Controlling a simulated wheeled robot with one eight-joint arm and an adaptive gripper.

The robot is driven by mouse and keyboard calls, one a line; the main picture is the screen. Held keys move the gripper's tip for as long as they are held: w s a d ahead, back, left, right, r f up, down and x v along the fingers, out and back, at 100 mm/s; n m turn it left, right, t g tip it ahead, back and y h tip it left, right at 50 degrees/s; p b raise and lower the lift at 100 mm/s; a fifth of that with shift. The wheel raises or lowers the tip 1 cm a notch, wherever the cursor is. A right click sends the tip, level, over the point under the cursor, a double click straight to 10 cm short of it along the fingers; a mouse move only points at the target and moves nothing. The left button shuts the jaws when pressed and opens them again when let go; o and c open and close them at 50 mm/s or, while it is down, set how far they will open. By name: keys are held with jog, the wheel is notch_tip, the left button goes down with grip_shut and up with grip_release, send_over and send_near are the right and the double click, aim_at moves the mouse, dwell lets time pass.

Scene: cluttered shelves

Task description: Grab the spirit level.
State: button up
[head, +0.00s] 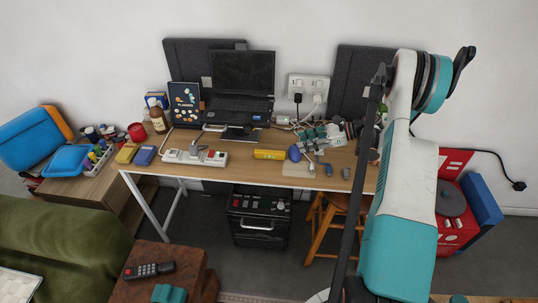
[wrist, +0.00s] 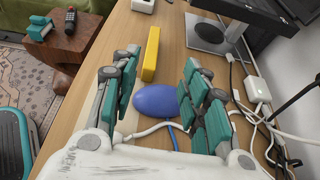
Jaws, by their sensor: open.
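The spirit level is a short yellow bar (head: 270,154) lying on the wooden desk, near the front edge at its middle. In the wrist view the yellow level (wrist: 151,53) lies ahead of my gripper (wrist: 161,62), beyond the fingertips and a little left of centre. My gripper's jaws are spread apart with nothing held between them. In the head view my gripper (head: 314,137) is above the desk, to the right of the level and apart from it. A blue mouse (wrist: 155,100) sits below, between the fingers in the wrist view.
A white power strip (head: 195,156) lies left of the level. A laptop (head: 242,80) on a stand (wrist: 211,34) is behind it. White cables (wrist: 262,115) and a charger (wrist: 257,88) lie at the right in the wrist view.

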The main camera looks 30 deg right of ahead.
jog(key=b, duration=0.2)
send_near(272, 152)
jog(key=w+a, duration=0.1)
jog(key=w+a+f, duration=0.1)
jog(key=w, duration=0.1)
jog(key=shift+a+f, duration=0.1)
jog(key=shift+a, duration=0.25)
jog(key=b+x, duration=0.1)
jog(key=x, duration=0.1)
jog(key=b+x, duration=0.1)
jog(key=x, duration=0.2)
jog(key=shift+s+a+f+b, duration=0.2)
jog(key=shift+a+f+b, duration=0.05)
jog(key=shift+b, duration=0.05)
jog(key=shift+r, duration=0.1)
grip_shut()
